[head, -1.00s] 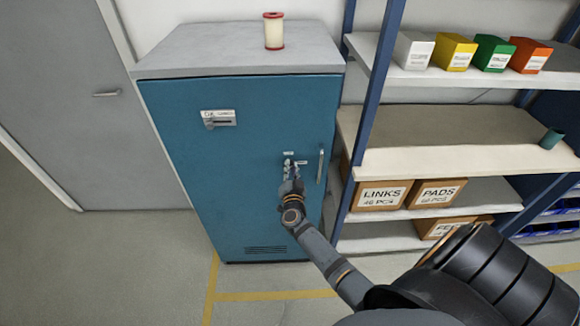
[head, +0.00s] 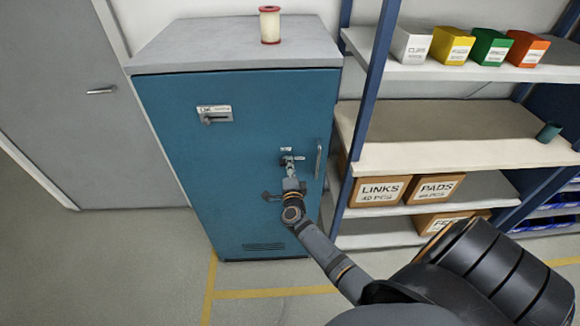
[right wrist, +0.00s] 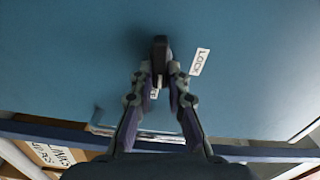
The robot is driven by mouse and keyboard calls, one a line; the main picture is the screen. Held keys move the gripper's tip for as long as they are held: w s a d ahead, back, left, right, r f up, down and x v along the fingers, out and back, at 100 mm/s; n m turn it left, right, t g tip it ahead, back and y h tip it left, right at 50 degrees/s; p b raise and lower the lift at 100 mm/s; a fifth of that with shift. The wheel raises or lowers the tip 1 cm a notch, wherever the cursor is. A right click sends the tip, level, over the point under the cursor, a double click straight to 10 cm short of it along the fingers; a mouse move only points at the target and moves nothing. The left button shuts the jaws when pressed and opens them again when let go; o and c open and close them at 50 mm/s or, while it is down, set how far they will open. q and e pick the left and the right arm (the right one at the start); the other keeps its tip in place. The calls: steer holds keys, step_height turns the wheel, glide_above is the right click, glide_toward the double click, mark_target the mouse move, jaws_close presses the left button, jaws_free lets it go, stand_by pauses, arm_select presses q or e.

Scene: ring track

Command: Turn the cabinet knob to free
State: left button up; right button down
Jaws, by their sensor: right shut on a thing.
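The teal cabinet (head: 225,185) stands upright with its door closed. Its small dark knob (right wrist: 160,52) sits on the door near the vertical handle (head: 318,160). My right gripper (right wrist: 160,75) is shut on the knob, one finger on each side. In the head view my right gripper (head: 289,168) hides most of the knob. In the right wrist view a LOCK label (right wrist: 199,62) is right of the knob, and another small label (right wrist: 154,93) is partly hidden between the fingers. The knob's exact pointing is hard to read. My left gripper is not in view.
A spool (head: 270,25) stands on the cabinet top. A labelled latch (head: 215,115) is at the door's upper left. A shelf rack (head: 450,150) with bins and boxes stands close on the right. A grey door (head: 60,110) is on the left. Floor in front is clear.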

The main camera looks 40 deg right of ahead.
steer(key=shift+f+m, duration=0.15)
steer(key=shift+m, duration=0.75)
steer(key=c, duration=1.3)
jaws_free()
steer(key=shift+s, duration=0.15)
steer(key=v, duration=1.1)
steer(key=shift+s+a, duration=0.3)
